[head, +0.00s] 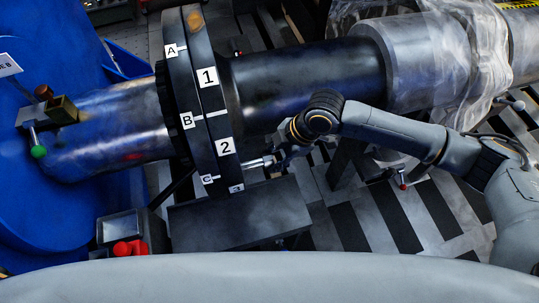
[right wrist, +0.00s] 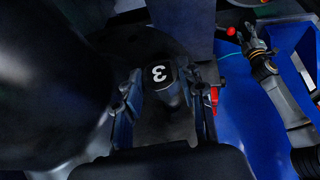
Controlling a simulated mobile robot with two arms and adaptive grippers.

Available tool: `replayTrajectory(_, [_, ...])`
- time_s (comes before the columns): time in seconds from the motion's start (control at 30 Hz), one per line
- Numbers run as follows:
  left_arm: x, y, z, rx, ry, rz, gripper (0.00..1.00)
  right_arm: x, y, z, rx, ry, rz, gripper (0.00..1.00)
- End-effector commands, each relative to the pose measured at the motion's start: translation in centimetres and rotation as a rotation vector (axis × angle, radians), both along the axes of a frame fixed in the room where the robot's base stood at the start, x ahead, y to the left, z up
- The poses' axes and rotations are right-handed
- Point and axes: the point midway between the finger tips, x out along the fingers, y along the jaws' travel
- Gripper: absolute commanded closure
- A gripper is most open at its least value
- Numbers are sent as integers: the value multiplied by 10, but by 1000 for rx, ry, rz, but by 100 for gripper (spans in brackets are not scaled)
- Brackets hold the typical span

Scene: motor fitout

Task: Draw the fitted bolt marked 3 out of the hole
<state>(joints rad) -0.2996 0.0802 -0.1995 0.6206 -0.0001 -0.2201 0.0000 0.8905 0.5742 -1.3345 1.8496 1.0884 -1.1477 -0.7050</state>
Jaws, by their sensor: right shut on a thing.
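The flange pair (head: 200,85) stands on the dark pipe, with plates A, B, C on one ring and 1, 2 and a partly hidden one on the other. My right gripper (head: 285,157) is right of the flange, low, beside plate 2. A bright shank (head: 257,163) spans from the flange side to the jaws. Whether the tip is still inside the hole is hidden.
A dark box-like block (head: 240,214) lies under the flange. A red-handled part (head: 130,248) stands to its left. A jointed grey arm, apparently mine, shows at the right wrist view's right.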

Motion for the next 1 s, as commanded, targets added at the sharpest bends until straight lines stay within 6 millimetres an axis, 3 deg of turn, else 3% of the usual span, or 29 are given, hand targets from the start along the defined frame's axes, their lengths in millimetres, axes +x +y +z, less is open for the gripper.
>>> replayTrajectory(1.0, [0, 0, 8, -1, 1, 0, 60, 11, -36, 1, 2, -1, -2, 100])
